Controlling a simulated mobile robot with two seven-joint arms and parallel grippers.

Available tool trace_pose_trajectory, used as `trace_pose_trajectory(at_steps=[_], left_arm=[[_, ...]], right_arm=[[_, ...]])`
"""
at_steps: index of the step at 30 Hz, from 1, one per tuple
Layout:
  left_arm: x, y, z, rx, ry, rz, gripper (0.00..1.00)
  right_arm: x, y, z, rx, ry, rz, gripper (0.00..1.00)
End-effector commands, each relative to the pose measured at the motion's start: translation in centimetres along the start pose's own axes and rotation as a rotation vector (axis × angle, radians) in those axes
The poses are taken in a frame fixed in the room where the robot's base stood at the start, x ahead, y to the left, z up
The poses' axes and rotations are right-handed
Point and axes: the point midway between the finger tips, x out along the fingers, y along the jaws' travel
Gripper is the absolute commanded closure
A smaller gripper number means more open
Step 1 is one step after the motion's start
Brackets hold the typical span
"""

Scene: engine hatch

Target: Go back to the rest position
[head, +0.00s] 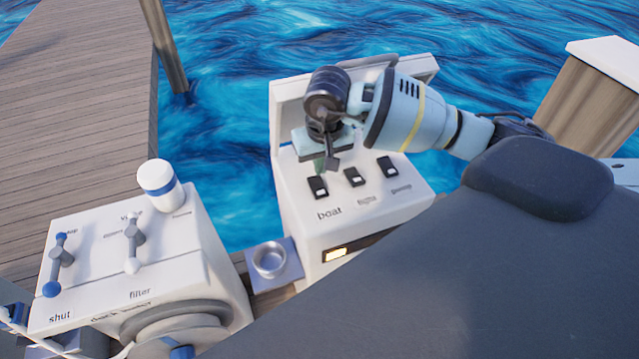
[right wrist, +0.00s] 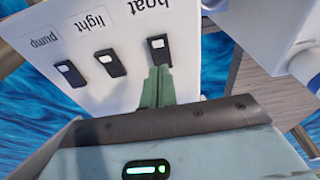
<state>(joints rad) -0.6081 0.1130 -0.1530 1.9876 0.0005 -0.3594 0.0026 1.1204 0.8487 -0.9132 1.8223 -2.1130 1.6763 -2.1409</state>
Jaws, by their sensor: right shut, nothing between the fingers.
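My right gripper (head: 325,164) is shut and empty, over the white switch panel (head: 405,200), with its arm coming in from the right. Its green fingertips (right wrist: 158,82) show in the right wrist view, close to the black rocker switch labelled "boat" (right wrist: 159,48). I cannot tell whether they touch it. The boat switch also shows in the head view (head: 318,188). Beside it are the light switch (head: 354,176) and the pump switch (head: 388,167). My left gripper is not in view.
A white console (head: 190,245) with two blue-and-white levers and a white capped cylinder (head: 160,185) stands at the left. A small metal cup (head: 270,262) sits between console and panel. A wooden dock (head: 80,90) and a post-like block (head: 580,110) flank open water.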

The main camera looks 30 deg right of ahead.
Motion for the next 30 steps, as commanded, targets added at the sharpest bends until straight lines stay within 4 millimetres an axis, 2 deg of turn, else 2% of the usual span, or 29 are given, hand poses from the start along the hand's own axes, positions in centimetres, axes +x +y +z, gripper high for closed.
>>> trace_pose_trajectory(at_steps=[4, 22, 26, 29, 30], left_arm=[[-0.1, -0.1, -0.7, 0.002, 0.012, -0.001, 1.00], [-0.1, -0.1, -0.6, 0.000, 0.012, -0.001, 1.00], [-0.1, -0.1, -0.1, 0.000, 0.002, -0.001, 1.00], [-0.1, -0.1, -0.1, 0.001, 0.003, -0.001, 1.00], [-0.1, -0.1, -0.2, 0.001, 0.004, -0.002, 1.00]], right_arm=[[-1.0, 0.0, -0.2, 0.000, 0.004, 0.000, 1.00], [-0.8, 0.0, -0.1, 0.000, 0.001, 0.000, 1.00], [0.8, -3.0, 2.3, 0.055, -0.076, -0.118, 1.00], [2.1, -6.8, 5.5, 0.158, -0.195, -0.276, 1.00], [2.5, -8.7, 7.2, 0.219, -0.264, -0.350, 1.00]])
